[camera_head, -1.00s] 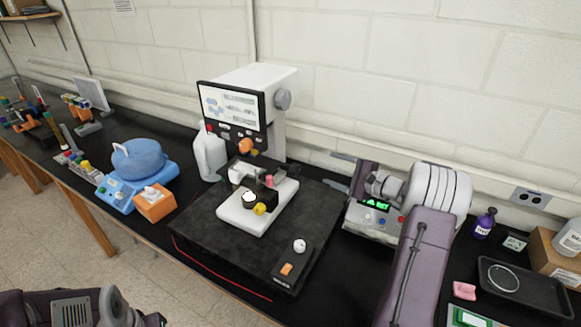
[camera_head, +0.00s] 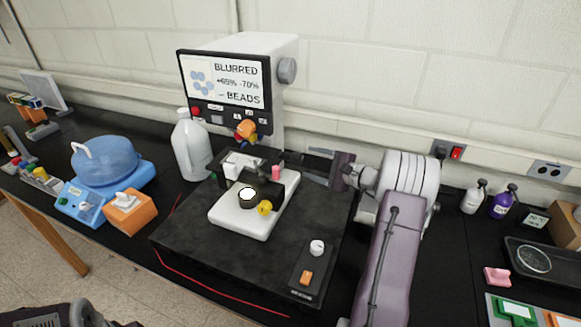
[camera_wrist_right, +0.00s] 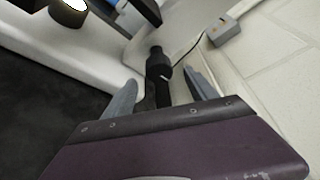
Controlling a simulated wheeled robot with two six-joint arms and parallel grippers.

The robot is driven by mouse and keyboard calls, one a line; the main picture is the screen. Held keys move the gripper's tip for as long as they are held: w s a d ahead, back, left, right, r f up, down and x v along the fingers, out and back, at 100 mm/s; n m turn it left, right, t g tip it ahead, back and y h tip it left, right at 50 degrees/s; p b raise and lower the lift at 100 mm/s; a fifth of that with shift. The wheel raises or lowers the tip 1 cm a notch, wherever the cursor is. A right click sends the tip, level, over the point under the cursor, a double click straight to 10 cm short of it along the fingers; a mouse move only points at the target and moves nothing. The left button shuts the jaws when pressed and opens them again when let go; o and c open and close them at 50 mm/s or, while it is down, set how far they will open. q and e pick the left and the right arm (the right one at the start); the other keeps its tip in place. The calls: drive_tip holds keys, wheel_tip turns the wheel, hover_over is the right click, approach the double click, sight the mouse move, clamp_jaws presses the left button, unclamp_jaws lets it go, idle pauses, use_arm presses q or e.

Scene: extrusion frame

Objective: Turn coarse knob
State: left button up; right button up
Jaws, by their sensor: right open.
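The microscope is a white column with a screen (camera_head: 225,80) that reads "BLURRED +65% -70% BEADS". Its white base (camera_head: 240,222) carries a black stage with yellow and pink knobs. In the right wrist view, a black stepped knob (camera_wrist_right: 158,72) with a small white mark sticks out from a white body; it looks like the coarse knob. My right gripper (camera_wrist_right: 160,79) is open, its two grey fingers on either side of the knob, with gaps showing. In the head view my right gripper (camera_head: 297,165) reaches in from the right beside the stage. Only part of my left arm shows.
A control box (camera_head: 313,270) with white and orange knobs sits on the dark slab's front right. A white jug (camera_head: 190,148), blue round device (camera_head: 107,160) and orange box (camera_head: 130,212) stand left.

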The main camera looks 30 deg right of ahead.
sight(292, 157)
drive_tip(key=shift+w+a+f, duration=0.15)
drive_tip(key=shift+w+f, duration=0.05)
drive_tip(key=shift+w, duration=0.15)
drive_tip(key=shift+w+a+p, duration=0.15)
drive_tip(key=shift+w+p, duration=0.15)
drive_tip(key=shift+p, duration=0.05)
drive_tip(key=p+x, duration=0.2)
drive_tip(key=x, duration=0.6)
drive_tip(key=shift+f, duration=0.1)
use_arm(q)
wheel_tip(292, 157, up, 2)
drive_tip(key=shift+w+r, duration=0.1)
drive_tip(key=shift+r, duration=0.15)
use_arm(e)
drive_tip(key=shift+s, duration=0.1)
drive_tip(key=c, duration=1.3)
drive_tip(key=shift+c, duration=0.2)
use_arm(q)
drive_tip(key=shift+r+p, duration=0.15)
drive_tip(key=shift+p, duration=0.15)
